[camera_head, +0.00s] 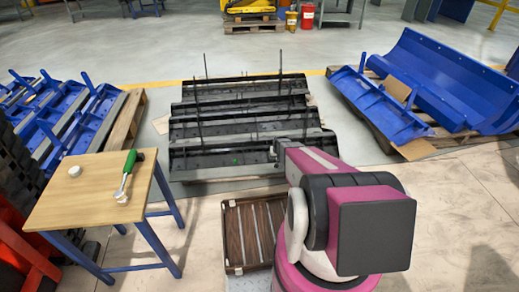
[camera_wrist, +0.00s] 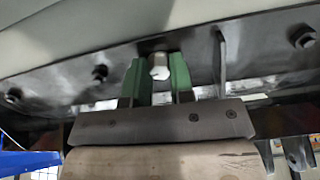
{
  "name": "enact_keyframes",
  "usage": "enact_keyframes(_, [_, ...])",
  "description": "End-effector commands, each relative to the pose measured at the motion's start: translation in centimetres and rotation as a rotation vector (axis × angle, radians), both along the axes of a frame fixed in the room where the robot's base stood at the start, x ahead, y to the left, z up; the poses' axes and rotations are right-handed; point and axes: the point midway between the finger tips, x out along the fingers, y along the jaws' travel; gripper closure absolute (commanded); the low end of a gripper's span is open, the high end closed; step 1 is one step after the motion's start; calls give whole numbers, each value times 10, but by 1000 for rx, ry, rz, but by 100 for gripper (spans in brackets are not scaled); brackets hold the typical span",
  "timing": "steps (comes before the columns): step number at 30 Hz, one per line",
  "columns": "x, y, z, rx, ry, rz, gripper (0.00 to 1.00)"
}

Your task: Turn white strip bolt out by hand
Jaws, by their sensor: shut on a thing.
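In the wrist view the green fingers of my gripper (camera_wrist: 158,76) are closed around a small white bolt (camera_wrist: 159,62), one finger on each side. The bolt sits against the dark metal face of a carrier (camera_wrist: 75,85). I cannot tell how far the bolt stands out of its hole. In the head view my arm reaches to the near edge of the black carrier (camera_head: 240,126), and it hides my fingertips and the bolt. A green-handled ratchet (camera_head: 128,170) lies on the wooden table at the left, apart from my gripper.
The wooden table (camera_head: 75,205) also bears a small white round thing (camera_head: 74,171). A brown crate with strips (camera_head: 232,238) stands on the floor beside my arm. Blue carriers lie on pallets at left (camera_head: 70,115) and right (camera_head: 440,75).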

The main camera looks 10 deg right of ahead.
Motion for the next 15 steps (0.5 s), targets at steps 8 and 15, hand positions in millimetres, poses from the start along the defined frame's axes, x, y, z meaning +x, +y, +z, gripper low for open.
enact_keyframes(8, [0,0,0,-101,4,291,100])
enact_keyframes(15, [0,0,0,-143,6,412,100])
